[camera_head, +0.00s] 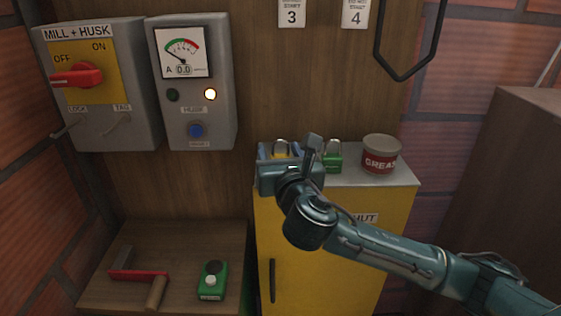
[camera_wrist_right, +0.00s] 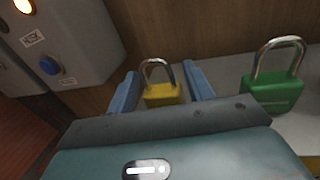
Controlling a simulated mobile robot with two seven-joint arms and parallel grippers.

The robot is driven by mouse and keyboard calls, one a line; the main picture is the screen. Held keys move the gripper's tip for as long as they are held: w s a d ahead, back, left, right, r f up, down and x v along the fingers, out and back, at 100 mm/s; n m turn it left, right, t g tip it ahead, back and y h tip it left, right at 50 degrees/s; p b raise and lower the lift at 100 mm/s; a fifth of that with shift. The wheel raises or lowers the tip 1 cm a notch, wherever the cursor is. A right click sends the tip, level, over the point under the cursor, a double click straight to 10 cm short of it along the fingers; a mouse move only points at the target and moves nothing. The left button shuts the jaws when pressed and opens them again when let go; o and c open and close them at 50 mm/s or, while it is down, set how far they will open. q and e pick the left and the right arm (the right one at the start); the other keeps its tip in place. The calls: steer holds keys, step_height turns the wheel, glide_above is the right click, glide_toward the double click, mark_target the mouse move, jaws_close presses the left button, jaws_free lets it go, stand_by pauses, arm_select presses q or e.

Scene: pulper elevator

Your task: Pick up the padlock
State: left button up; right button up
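A yellow padlock (camera_wrist_right: 161,94) with a metal shackle stands upright on the grey cabinet top, between the two blue fingers of my right gripper (camera_wrist_right: 160,92) in the right wrist view. Gaps show on both sides of it, so the fingers look open and not pressed on it. In the head view the yellow padlock (camera_head: 281,150) is partly hidden behind my right gripper (camera_head: 280,152). A green padlock (camera_head: 333,157) stands to its right; it also shows in the right wrist view (camera_wrist_right: 273,92). My left gripper is not in view.
A grease tin (camera_head: 380,154) stands on the yellow cabinet (camera_head: 335,275) right of the green padlock. The mill and husk box (camera_head: 95,85) and meter box (camera_head: 192,85) hang on the wall. A lower wooden table (camera_head: 190,250) holds a red-handled tool (camera_head: 140,274) and a green device (camera_head: 212,281).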

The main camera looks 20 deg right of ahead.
steer(key=c, duration=0.7)
steer(key=shift+r, duration=0.1)
steer(key=shift+c, duration=0.2)
